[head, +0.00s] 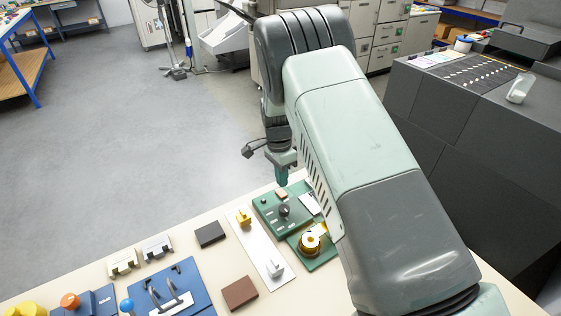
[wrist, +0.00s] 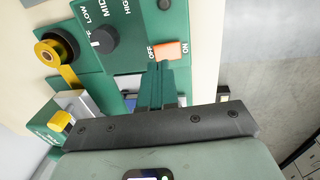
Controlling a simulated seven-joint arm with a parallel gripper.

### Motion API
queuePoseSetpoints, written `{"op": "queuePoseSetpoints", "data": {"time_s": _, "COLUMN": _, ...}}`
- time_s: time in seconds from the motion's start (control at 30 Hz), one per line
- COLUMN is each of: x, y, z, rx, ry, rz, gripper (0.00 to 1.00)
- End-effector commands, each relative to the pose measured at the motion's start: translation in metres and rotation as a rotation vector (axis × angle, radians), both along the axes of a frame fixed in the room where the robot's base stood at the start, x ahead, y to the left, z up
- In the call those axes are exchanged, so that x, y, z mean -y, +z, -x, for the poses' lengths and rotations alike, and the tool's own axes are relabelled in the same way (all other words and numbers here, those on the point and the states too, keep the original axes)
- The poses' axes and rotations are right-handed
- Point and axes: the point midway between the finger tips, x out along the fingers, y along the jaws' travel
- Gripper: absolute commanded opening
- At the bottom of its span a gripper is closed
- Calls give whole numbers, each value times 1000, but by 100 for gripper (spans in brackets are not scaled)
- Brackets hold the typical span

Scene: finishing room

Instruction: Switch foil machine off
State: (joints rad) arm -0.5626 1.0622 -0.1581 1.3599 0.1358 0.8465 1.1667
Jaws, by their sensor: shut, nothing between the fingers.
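The foil machine is a green panel (wrist: 120,55) on the table, also in the head view (head: 265,203). Its orange rocker switch (wrist: 167,50) sits between the printed words OFF, on its left, and ON, on its right; it shows small in the head view (head: 281,193). I cannot tell which way the rocker is tipped. A dark knob (wrist: 103,39) is beside LOW, MID and HIGH marks. A gold foil roll (wrist: 54,52) is at the left. My gripper (wrist: 160,66) is shut and empty, its green fingertips right by the switch's lower edge; contact is unclear. It shows in the head view (head: 283,183).
A white plate with a yellow clamp (head: 244,217) and a white toggle (head: 274,268) lies left of the machine. A brown block (head: 239,292), a dark block (head: 210,234) and a blue panel with levers (head: 172,298) are farther left. Open floor lies beyond the table.

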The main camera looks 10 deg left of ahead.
Motion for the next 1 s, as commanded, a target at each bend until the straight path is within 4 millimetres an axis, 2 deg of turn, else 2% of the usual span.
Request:
{"op": "queuePoseSetpoints", "data": {"time_s": 0.1, "x": 2, "y": -20, "z": 2, "rx": -1, "ry": 0, "rz": 1, "gripper": 0}}
{"op": "queuePoseSetpoints", "data": {"time_s": 0.3, "x": 3, "y": -35, "z": 3, "rx": 0, "ry": 0, "rz": 0, "gripper": 0}}
{"op": "queuePoseSetpoints", "data": {"time_s": 0.67, "x": 3, "y": -37, "z": 3, "rx": 1, "ry": 1, "rz": 1, "gripper": 0}}
{"op": "queuePoseSetpoints", "data": {"time_s": 1.0, "x": 12, "y": -52, "z": 12, "rx": -7, "ry": 0, "rz": 6, "gripper": 0}}
